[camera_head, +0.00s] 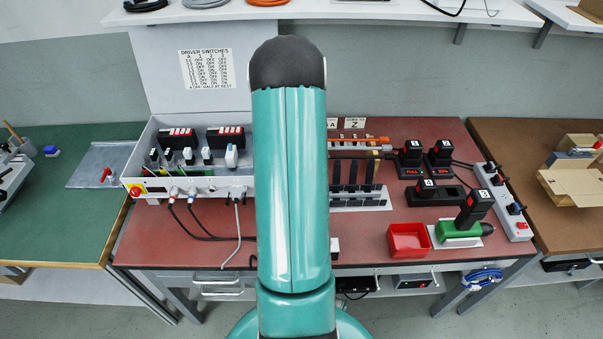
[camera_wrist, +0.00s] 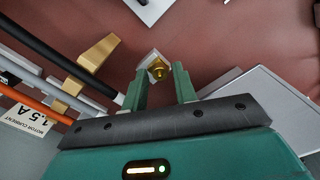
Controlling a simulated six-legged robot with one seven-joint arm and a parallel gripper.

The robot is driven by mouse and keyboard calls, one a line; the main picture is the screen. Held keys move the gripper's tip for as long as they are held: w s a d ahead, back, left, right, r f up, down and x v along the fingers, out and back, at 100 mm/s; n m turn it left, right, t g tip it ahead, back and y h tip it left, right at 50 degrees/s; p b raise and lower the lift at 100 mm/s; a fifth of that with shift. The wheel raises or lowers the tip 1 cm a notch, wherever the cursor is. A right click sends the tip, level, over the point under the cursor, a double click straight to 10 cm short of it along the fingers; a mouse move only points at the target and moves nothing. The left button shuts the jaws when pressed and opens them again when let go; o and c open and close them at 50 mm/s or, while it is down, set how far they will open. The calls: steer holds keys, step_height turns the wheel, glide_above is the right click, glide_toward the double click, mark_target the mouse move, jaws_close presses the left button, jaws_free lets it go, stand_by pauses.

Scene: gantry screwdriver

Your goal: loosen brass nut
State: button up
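The brass nut (camera_wrist: 158,72) shows in the wrist view as a small gold round piece on a pale square block (camera_wrist: 148,60). My gripper (camera_wrist: 161,76) has its two green fingers apart, one on each side of the nut as seen from the wrist. I cannot tell whether either finger touches it or how far the tips are above it. In the head view my teal arm covers the middle of the bench, so the nut and my gripper are hidden there.
A larger brass-coloured block (camera_wrist: 97,52) sits left of the fingers, near dark, orange and white rods. A grey plate (camera_wrist: 262,92) lies to the right.

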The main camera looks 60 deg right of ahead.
steer(key=m, duration=1.7)
steer(key=shift+m, duration=0.4)
steer(key=m, duration=0.9)
steer(key=c, duration=0.6)
steer(key=n, duration=0.5)
steer(key=shift+n, duration=0.3)
jaws_close()
steer(key=n, duration=1.2)
jaws_free()
steer(key=n, duration=0.7)
steer(key=o, duration=0.6)
